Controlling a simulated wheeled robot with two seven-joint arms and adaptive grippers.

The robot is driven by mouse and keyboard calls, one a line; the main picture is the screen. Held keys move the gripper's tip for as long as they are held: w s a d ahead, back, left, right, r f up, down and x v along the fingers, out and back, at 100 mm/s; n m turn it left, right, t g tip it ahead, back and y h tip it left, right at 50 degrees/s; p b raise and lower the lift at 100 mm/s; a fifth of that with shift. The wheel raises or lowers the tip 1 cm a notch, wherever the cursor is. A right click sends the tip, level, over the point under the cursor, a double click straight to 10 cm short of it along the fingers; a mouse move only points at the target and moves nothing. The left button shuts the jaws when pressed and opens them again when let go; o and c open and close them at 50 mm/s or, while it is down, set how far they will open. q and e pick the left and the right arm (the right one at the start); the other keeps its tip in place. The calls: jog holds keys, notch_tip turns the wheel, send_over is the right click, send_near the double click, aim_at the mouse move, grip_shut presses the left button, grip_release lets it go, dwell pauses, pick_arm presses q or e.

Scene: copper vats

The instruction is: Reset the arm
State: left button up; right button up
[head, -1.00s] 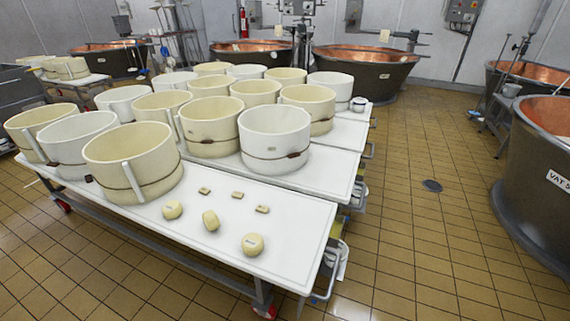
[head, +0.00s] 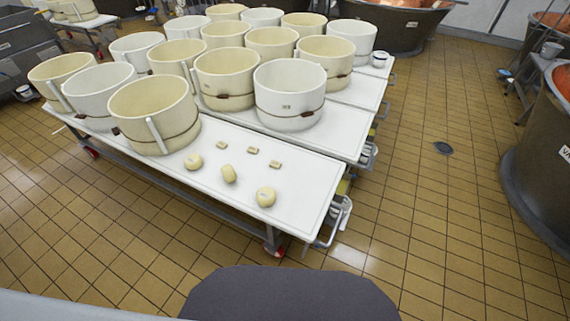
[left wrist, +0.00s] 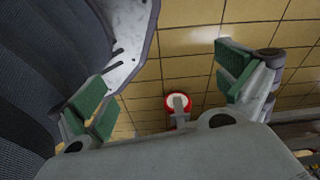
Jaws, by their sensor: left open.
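My left gripper (left wrist: 165,88) shows in the left wrist view with its two green-padded fingers spread wide apart. Nothing is between the fingers; behind the gap is tiled floor. Neither gripper shows in the head view, and my right gripper is in no view. A dark rounded part of my own body fills the bottom middle of the head view.
A white table (head: 290,190) holds several large cheese moulds (head: 154,112), small round cheeses (head: 266,197) and small flat pieces (head: 275,165). A dark vat (head: 540,160) stands at the right. A red-rimmed round thing (left wrist: 177,98) sits below the left gripper.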

pick_arm(q)
jog(key=s+a+r+p, duration=0.2)
jog(key=s+p, duration=0.3)
jog(key=s, duration=0.1)
jog(key=s+a+r+g+p, duration=0.1)
jog(key=s+a+p, duration=0.1)
jog(key=s+p, duration=0.3)
jog(key=shift+s+r+y+p, duration=0.3)
jog(key=shift+s+r+p, duration=0.1)
jog(key=shift+s, duration=0.2)
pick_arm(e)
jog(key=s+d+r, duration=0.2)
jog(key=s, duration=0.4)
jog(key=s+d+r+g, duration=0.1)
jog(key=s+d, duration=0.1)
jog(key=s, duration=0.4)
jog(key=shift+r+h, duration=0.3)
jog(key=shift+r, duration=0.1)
pick_arm(q)
jog(key=shift+a, duration=0.15)
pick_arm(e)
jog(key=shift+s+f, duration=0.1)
